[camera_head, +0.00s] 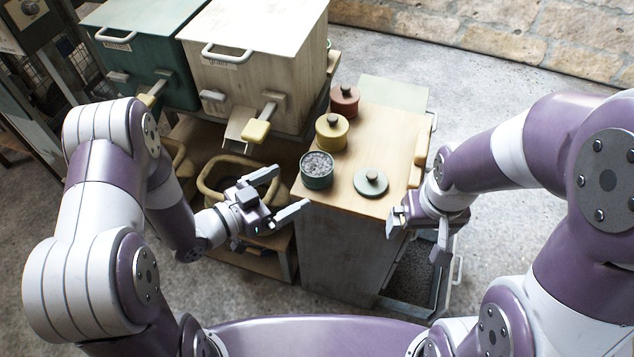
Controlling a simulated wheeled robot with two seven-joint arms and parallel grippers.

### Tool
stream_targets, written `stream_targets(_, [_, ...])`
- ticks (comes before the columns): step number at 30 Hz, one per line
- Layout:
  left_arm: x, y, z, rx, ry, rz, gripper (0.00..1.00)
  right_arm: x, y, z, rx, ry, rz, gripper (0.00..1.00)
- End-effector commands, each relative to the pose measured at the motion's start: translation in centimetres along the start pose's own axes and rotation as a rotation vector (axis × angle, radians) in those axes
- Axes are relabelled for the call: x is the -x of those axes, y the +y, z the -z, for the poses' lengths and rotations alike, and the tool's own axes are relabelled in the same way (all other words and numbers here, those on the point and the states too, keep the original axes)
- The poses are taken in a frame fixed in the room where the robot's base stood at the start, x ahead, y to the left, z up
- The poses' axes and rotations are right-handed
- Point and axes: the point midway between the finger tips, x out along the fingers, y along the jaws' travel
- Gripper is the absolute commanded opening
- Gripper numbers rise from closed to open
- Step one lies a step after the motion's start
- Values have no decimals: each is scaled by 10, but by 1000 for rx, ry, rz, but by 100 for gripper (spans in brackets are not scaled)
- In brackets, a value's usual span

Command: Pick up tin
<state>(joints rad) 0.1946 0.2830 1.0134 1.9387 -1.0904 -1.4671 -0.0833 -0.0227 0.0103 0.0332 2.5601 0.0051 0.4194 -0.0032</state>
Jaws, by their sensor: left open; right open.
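A green tin (317,172) without its lid stands upright near the front left corner of the wooden cabinet top, filled with grey granular stuff. Its green lid (370,182) with a dark knob lies to its right. A yellow lidded tin (331,132) and a red lidded tin (344,100) stand behind it. My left gripper (284,193) is open and empty, just left of the green tin, its fingers pointing right toward it and apart from it. My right gripper (418,240) is at the right front edge of the cabinet; nothing shows in it.
The wooden cabinet top (390,130) has bare room at its back and right. A white bin (255,55) and a green bin (140,50) with yellow-handled chutes stand at the left. A yellow-rimmed tub (207,187) sits below. An open drawer (410,275) holds dark granules.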

Motion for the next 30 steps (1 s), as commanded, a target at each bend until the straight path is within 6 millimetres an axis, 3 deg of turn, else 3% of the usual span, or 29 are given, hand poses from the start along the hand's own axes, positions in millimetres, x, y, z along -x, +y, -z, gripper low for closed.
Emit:
stream_targets(3, [-26,1,-1,-2,-1,-4,100,-7,0,-1,0,0,0,100])
stream_targets(8, [-44,0,-1,-2,-2,-1,100,-11,0,-1,0,0,0,100])
stream_targets(15, [-86,1,0,-1,-2,0,100,-25,0,-3,0,0,0,100])
stream_targets(23, [-91,0,2,0,-3,4,100,-24,0,-3,0,0,0,100])
stream_targets(29, [-91,0,2,0,-3,3,38,-24,0,-3,0,0,0,100])
stream_targets(30, [-91,0,2,-1,-2,4,36,-24,0,-3,0,0,0,100])
